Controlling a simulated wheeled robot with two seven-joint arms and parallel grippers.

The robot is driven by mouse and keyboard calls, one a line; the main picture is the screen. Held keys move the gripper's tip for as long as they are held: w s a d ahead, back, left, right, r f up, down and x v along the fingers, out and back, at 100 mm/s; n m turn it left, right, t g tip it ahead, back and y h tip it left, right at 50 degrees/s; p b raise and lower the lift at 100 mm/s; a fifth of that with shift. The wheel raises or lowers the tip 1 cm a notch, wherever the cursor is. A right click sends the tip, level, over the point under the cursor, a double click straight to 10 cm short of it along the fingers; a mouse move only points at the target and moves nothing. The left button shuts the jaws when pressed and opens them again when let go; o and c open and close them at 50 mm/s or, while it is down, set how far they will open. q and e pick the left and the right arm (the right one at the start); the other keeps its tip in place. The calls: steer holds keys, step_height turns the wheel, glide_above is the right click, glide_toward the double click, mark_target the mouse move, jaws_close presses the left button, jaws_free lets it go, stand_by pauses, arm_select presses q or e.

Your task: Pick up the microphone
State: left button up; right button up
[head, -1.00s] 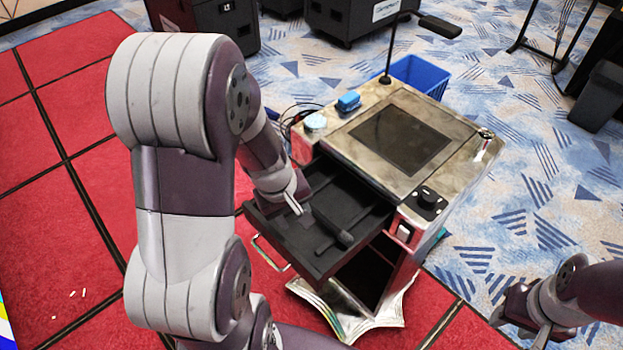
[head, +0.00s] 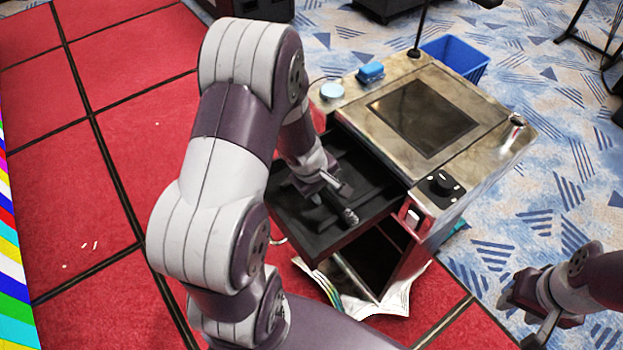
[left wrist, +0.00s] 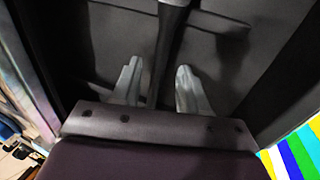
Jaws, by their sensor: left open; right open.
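The black microphone (head: 349,216) lies in the open black drawer (head: 310,232) of the metal cart. Its head end shows in the head view, and my left gripper hides much of the rest. In the left wrist view its dark handle (left wrist: 168,48) runs between the two fingers, with a gap on each side. My left gripper (head: 329,192) is open over the microphone inside the drawer, and it also shows in the left wrist view (left wrist: 159,68). My right gripper (head: 530,328) is open and empty at the lower right, away from the cart.
The cart top (head: 455,160) carries a dark screen (head: 424,118), a blue block (head: 370,72), a light blue round item (head: 331,91) and a black knob (head: 440,183). A blue basket (head: 455,55) stands behind. Papers (head: 385,297) lie at the cart's foot. The drawer walls surround my left gripper.

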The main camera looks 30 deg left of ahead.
arm_select(q)
steer(key=shift+w+d+f, duration=0.1)
steer(key=shift+w, duration=0.1)
steer(key=c, duration=0.7)
steer(key=shift+s, duration=0.1)
jaws_close()
